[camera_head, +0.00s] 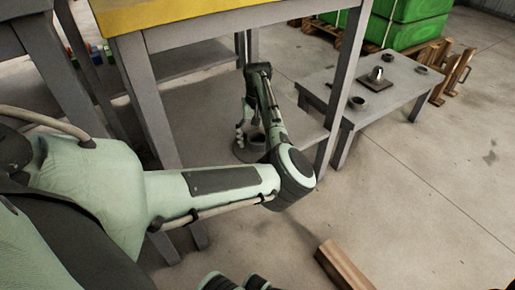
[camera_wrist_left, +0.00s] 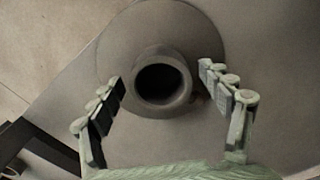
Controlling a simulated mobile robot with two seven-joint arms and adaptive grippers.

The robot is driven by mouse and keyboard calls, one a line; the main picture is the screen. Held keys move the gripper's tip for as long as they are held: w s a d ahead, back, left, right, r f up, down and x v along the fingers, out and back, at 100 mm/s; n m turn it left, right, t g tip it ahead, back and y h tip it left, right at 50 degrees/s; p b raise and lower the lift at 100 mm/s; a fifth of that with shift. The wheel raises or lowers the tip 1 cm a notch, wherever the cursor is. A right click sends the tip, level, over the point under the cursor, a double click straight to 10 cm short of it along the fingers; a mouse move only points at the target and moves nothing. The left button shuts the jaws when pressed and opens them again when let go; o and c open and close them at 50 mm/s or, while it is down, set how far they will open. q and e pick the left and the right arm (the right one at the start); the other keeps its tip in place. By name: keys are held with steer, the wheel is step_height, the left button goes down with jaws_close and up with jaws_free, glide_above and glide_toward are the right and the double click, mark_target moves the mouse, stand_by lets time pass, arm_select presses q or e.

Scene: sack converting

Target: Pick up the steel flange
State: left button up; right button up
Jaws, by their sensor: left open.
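The steel flange (camera_wrist_left: 118,50) fills the middle of the left wrist view. It is a grey round disc with a raised hollow neck, and it lies flat on a grey shelf. In the head view the flange (camera_head: 243,155) is on the lower shelf of the yellow-topped table, partly hidden by my left gripper (camera_head: 243,140). My left gripper is open, and in the wrist view its fingers (camera_wrist_left: 172,105) are on either side of the neck, with gaps visible. I cannot tell whether the fingertips touch the disc. My right gripper is not in view.
The yellow-topped table (camera_head: 180,14) stands above the lower shelf (camera_head: 190,125), with grey legs around my left arm. A low grey table (camera_head: 400,92) at right holds small metal parts. Green crates (camera_head: 415,30) stand behind it. A wooden beam (camera_head: 343,265) lies on the floor.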

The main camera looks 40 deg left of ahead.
arm_select(q)
steer(key=shift+c, duration=0.2)
jaws_close()
steer(key=shift+w+a+r, duration=0.1)
stand_by(0.5)
